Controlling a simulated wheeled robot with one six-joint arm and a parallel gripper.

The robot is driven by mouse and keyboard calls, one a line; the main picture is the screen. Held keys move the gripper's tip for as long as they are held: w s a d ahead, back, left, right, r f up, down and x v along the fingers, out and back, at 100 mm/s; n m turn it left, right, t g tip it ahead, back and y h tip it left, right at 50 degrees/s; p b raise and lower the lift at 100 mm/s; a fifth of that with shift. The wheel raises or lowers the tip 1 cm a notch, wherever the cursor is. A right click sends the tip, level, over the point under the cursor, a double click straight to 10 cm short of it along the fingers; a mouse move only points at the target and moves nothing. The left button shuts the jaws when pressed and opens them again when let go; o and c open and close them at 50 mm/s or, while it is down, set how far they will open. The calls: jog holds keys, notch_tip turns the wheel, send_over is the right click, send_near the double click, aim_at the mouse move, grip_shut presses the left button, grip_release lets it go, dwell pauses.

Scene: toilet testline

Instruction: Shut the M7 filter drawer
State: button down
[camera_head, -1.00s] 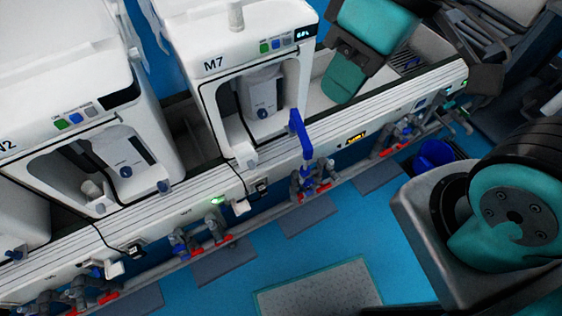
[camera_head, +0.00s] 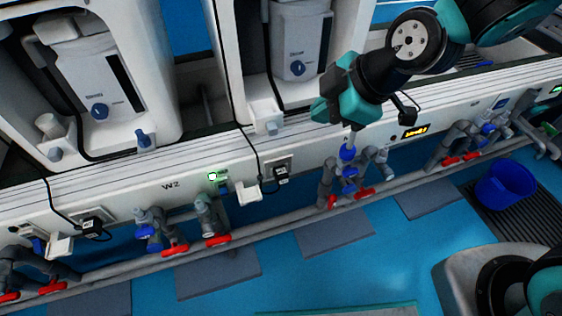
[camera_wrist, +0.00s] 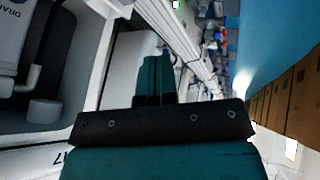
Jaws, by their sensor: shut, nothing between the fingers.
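The M7 machine (camera_head: 250,60) is the white housing at the upper centre of the head view, with a grey-white unit (camera_head: 299,45) in its recess. Part of it shows at the left of the wrist view (camera_wrist: 40,155), with its label partly cut off. My gripper (camera_head: 322,108) is in front of M7's lower right corner, fingers together and empty. Its teal fingers also show in the wrist view (camera_wrist: 154,75). The gripper covers that corner, where a blue part stuck out earlier. I cannot tell the filter drawer's present position.
The neighbouring machine (camera_head: 170,60) at the left has a small blue knob (camera_head: 144,138) at its lower right. A white rail (camera_head: 300,145) runs below the machines, with pipes and valves (camera_head: 345,172) beneath. A blue bucket (camera_head: 505,185) stands at the right. The blue floor is open in front.

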aim_at(267, 118)
jog(key=w+a+f+n+b, duration=0.1)
jog(key=w+a+f+b, duration=0.2)
jog(key=f, duration=0.4)
jog(key=w+a+f+b, duration=0.3)
jog(key=w+f, duration=0.3)
jog(key=f, duration=0.1)
jog(key=shift+a+f+n, duration=0.25)
jog(key=shift+a+n, duration=0.05)
jog(key=shift+n, duration=0.1)
jog(key=shift+w, duration=0.1)
